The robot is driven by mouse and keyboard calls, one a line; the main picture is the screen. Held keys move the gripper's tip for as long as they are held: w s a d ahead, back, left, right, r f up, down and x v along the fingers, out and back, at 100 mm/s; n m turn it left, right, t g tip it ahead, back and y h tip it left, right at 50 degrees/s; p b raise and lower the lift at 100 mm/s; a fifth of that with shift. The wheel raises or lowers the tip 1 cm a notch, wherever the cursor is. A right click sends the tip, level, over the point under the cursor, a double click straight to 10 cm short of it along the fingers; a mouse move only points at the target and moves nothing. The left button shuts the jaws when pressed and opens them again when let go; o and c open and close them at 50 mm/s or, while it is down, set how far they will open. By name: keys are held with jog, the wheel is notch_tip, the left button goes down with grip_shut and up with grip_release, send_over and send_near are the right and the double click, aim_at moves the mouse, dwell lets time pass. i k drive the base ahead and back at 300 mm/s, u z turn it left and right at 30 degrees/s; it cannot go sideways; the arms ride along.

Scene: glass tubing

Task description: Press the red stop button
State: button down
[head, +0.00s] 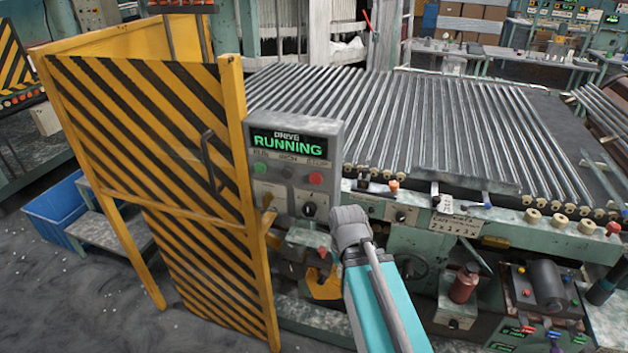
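The red stop button (316,178) is at the right end of a row on a grey control box (330,128). It is round, and nothing covers it. A green button (260,168) is at the left of the row, with a dull grey one between. My teal arm, with a grey joint at its upper end, rises from the bottom edge and ends below and right of the red button, apart from it in the picture. No gripper fingers show.
A yellow-and-black striped guard panel (160,130) stands directly left of the box. A machine bed with rows of glass tubes (430,120) spreads to the right. Other knobs and a red button (613,229) line its front edge. A blue bin (55,210) sits at left.

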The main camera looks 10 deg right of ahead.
aim_at(315, 178)
jog(key=u, duration=0.35)
jog(key=k, duration=1.35)
jog(key=z, duration=0.6)
